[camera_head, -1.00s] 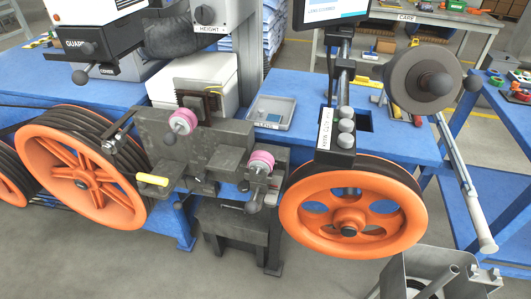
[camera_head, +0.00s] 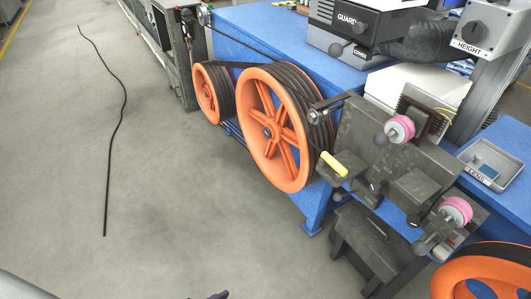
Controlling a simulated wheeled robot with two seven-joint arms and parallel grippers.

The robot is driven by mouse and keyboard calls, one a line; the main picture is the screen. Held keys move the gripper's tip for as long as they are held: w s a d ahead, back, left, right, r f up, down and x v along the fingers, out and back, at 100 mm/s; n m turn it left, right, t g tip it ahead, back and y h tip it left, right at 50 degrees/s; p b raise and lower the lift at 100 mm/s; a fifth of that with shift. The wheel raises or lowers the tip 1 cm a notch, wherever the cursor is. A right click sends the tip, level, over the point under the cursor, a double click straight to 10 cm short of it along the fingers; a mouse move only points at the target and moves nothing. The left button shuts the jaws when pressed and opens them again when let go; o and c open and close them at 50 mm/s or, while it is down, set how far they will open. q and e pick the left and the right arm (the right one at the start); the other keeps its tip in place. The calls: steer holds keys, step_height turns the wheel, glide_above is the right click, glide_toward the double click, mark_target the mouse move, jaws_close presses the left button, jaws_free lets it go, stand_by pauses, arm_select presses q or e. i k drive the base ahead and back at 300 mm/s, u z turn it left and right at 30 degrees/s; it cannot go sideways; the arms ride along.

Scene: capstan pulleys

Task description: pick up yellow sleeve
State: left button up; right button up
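The yellow sleeve (camera_head: 334,163) is a small bright yellow cylinder on the left side of the dark grey machine block, just right of the large orange pulley (camera_head: 272,130). It lies tilted, its right end lower, and seems to sit on a handle or lever of the block. No gripper is near it. A pale shape at the bottom left corner and a dark sliver at the bottom edge look like parts of my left arm; its fingers cannot be made out. My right gripper is not in view.
The dark block carries two pink-rimmed knobs (camera_head: 399,129) (camera_head: 456,211). A smaller orange pulley (camera_head: 208,95) stands left of the large one, and another (camera_head: 480,278) is at the bottom right. A black cable (camera_head: 123,100) lies on the otherwise open grey floor at left.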

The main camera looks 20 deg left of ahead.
mark_target(335, 164)
steer(key=u, duration=0.05)
steer(key=k, duration=1.1)
steer(key=u, duration=1.35)
steer(key=i, duration=1.15)
steer(key=z, duration=0.25)
steer(key=i, duration=1)
steer(key=z, duration=1.1)
steer(key=i, duration=0.2)
steer(key=z, duration=0.25)
